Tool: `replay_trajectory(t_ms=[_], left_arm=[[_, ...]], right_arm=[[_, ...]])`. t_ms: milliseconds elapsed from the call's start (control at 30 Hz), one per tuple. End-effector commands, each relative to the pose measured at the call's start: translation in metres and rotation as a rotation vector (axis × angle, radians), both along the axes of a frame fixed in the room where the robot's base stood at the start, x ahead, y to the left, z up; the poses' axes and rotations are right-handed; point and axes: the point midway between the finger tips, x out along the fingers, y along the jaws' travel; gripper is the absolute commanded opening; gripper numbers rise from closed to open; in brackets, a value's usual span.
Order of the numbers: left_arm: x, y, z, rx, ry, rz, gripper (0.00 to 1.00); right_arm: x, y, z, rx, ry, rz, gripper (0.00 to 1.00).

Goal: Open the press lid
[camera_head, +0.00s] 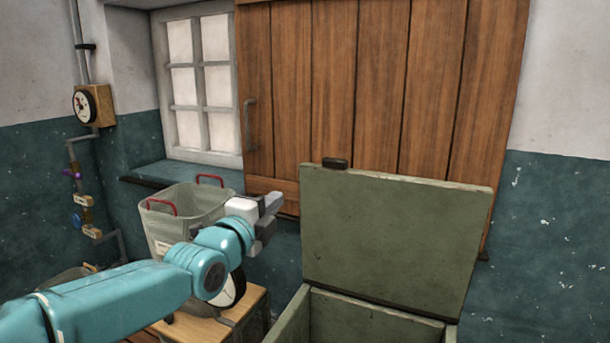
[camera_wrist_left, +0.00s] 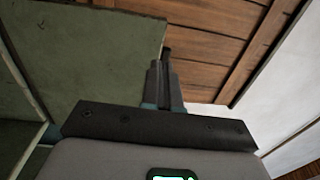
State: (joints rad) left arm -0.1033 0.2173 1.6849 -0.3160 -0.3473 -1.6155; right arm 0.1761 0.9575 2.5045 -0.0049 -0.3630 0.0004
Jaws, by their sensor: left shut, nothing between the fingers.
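The press lid (camera_head: 392,240) is a flat grey-green panel that stands raised, nearly upright, at the back of the open green box (camera_head: 345,318). A small dark handle (camera_head: 336,163) sits on the lid's top edge. My left gripper (camera_head: 273,203) is to the left of the lid, a little below the handle's height, with its fingers shut and empty. In the left wrist view my shut fingers (camera_wrist_left: 164,86) show beside the edge of the green lid (camera_wrist_left: 85,60). I cannot tell whether they touch it. My right gripper is not in view.
A wooden plank door (camera_head: 385,90) with a metal handle is behind the lid. A grey bin (camera_head: 175,222) with red handles stands behind my left arm, near a wooden table (camera_head: 195,333). A window (camera_head: 200,85) and a pipe with a gauge (camera_head: 90,104) are at the left.

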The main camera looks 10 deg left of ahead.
Motion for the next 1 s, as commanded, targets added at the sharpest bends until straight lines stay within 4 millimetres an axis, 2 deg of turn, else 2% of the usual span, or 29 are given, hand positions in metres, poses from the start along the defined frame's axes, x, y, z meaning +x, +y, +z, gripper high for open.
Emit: replay_trajectory(t_ms=[167, 700, 800, 1000], left_arm=[[0.011, -0.002, 0.004, 0.001, 0.001, 0.000, 0.00], [0.116, -0.023, 0.013, 0.000, 0.002, 0.001, 0.00], [0.127, -0.025, 0.013, 0.000, 0.001, 0.001, 0.00], [0.136, -0.026, 0.011, 0.000, 0.000, 0.001, 0.00]], right_arm=[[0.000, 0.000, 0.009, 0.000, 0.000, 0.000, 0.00], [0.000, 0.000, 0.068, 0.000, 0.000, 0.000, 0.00], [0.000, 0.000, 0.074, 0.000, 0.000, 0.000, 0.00], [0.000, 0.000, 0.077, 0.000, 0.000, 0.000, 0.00]])
